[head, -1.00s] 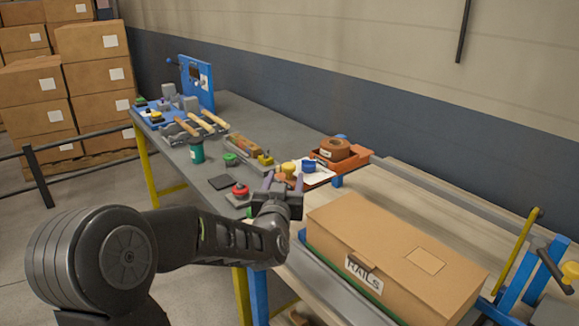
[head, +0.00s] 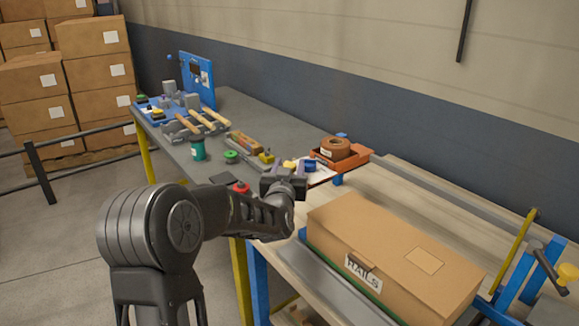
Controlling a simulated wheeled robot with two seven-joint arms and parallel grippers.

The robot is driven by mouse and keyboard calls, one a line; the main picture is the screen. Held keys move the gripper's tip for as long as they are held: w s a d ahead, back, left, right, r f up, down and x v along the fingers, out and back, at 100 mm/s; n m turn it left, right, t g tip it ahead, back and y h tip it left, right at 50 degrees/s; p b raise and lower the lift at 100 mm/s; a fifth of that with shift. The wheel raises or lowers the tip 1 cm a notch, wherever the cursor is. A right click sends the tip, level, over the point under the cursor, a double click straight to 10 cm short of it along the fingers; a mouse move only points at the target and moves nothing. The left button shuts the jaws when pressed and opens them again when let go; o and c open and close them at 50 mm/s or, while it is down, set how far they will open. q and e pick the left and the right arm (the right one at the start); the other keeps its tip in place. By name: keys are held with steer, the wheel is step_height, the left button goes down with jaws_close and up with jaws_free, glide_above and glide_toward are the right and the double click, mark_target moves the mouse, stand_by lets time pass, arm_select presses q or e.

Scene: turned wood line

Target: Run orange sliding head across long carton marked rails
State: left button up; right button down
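The long carton (head: 395,250) lies closed on the wooden packing bench at lower right, its white RAILS label on the near side. The orange head (head: 345,165), carrying a brown tape roll (head: 336,149), sits at the bench's far left end, apart from the carton. My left gripper (head: 285,173) is left of the carton and nearer than the orange head. Its fingers point away and look apart, with nothing seen between them; the wrist hides part of them. My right gripper is out of view.
A grey table (head: 235,125) holds a red button (head: 241,187), a green cup (head: 198,149), wooden-handled tools and a blue panel (head: 198,80). A grey rail (head: 440,198) runs behind the carton. A yellow lever (head: 515,253) stands at the right.

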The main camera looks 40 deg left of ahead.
arm_select(q)
jaws_close()
stand_by(1.1)
